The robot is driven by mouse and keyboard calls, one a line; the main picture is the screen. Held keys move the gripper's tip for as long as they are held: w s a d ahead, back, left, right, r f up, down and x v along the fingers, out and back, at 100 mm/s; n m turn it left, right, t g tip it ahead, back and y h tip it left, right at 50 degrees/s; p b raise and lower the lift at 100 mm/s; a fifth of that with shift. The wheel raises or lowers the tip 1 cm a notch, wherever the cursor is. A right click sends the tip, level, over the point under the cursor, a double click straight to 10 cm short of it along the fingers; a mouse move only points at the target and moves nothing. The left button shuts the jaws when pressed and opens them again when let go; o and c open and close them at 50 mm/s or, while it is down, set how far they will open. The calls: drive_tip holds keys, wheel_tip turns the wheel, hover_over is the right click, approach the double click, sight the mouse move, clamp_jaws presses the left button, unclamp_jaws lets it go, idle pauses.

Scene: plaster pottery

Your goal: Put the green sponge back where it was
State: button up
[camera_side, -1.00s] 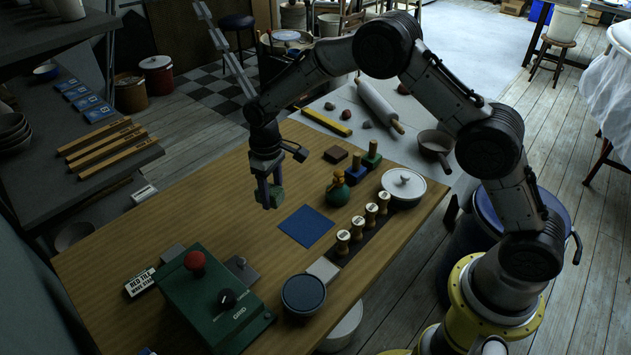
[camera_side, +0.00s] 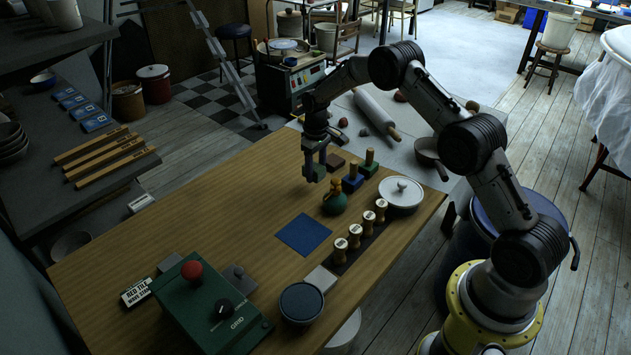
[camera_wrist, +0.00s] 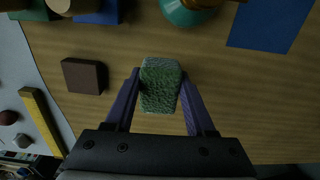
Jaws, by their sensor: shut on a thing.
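The green sponge (camera_wrist: 160,88) is a speckled block with a paler far edge. It sits between the two fingers of my gripper (camera_wrist: 161,90) in the wrist view, and the gripper is shut on it. In the side view my gripper (camera_side: 314,176) points down over the wooden table (camera_side: 205,215), left of the teal pot and near the brown block. The fingers mostly hide the sponge there. I cannot tell exactly how high it is above the table.
A brown block (camera_wrist: 84,76) lies left of the sponge in the wrist view. Wooden-handled blue (camera_side: 352,183) and green (camera_side: 369,165) blocks, a teal pot (camera_side: 335,204) and a blue square (camera_side: 304,234) are near. The table left of my gripper is clear.

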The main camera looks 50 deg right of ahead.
sight(316, 180)
drive_tip(key=shift+f, duration=1.95)
drive_tip(key=shift+f, duration=0.15)
drive_tip(key=o, duration=1.2)
wheel_tip(316, 180, up, 12)
drive_tip(key=shift+r, duration=0.2)
